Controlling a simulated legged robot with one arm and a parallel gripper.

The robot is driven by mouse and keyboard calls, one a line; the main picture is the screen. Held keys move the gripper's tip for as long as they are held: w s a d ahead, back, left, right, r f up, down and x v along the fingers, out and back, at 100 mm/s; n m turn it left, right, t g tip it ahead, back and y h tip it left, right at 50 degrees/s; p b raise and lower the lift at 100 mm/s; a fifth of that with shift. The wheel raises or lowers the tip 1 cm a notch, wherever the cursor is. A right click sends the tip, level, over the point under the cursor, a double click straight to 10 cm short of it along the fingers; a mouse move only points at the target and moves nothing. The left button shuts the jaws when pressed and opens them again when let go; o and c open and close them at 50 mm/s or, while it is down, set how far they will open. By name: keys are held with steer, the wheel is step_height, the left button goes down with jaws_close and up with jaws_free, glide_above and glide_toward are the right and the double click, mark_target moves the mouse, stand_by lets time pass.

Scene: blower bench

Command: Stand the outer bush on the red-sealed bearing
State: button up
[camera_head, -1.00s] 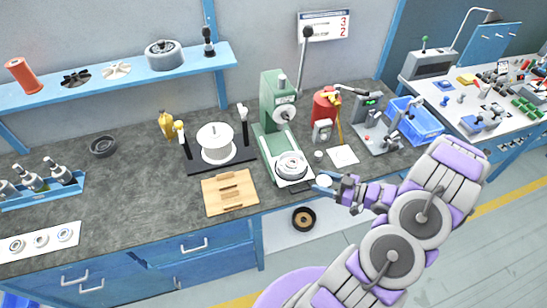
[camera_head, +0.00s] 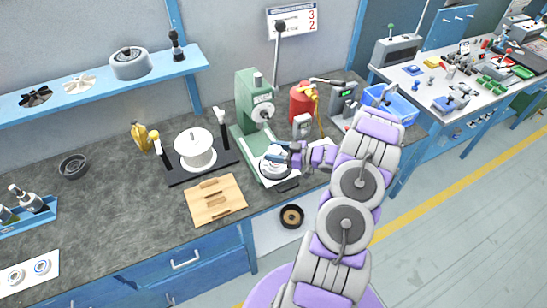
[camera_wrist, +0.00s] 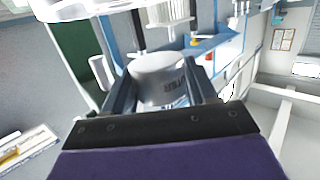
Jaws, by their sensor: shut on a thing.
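The outer bush (camera_wrist: 160,72) is a pale grey cylinder with dark lettering on its side. It sits between the two fingers of my gripper (camera_wrist: 160,88) in the wrist view. In the head view my gripper (camera_head: 281,150) is at the green press, over its base plate, with the pale bush (camera_head: 274,153) at its tip. A round metal part (camera_head: 272,168) lies on the press base just below and is partly covered. I cannot make out a red seal on it, nor whether the bush touches it.
The green press (camera_head: 249,120) with its upright lever stands behind my gripper. A red canister (camera_head: 302,105) and a small grey box (camera_head: 302,125) stand to its right. A wooden board (camera_head: 215,198) lies at left. Pale rings (camera_head: 42,267) lie on a white sheet at far left.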

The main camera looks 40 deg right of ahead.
mark_target(279, 149)
steer(key=shift+w+d+f, duration=0.25)
steer(key=shift+d+f, duration=0.15)
steer(key=shift+d, duration=0.2)
steer(key=shift+w+d+f, duration=0.25)
steer(key=shift+d+f, duration=0.1)
steer(key=shift+d, duration=0.25)
steer(key=shift+a+f+b, duration=0.25)
steer(key=shift+f, duration=0.4)
steer(key=shift+a+f+b, duration=0.2)
steer(key=shift+f+b, duration=0.05)
steer(key=shift+f, duration=0.35)
steer(key=shift+a+r, duration=0.25)
steer(key=shift+a, duration=0.3)
steer(key=shift+d+f, duration=0.4)
steer(key=shift+d, duration=0.05)
steer(key=o, duration=0.8)
steer(key=shift+d+f, duration=0.15)
steer(key=shift+d, duration=0.15)
steer(key=shift+o, duration=0.6)
steer(key=shift+d, duration=0.2)
steer(key=o, duration=0.3)
steer(key=shift+a, duration=0.8)
steer(key=shift+d+r, duration=0.25)
steer(key=shift+r, duration=0.2)
steer(key=p+v, duration=0.1)
steer(key=v, duration=1.1)
steer(key=shift+d+p, duration=0.2)
steer(key=shift+p, duration=0.2)
steer(key=shift+f, duration=0.1)
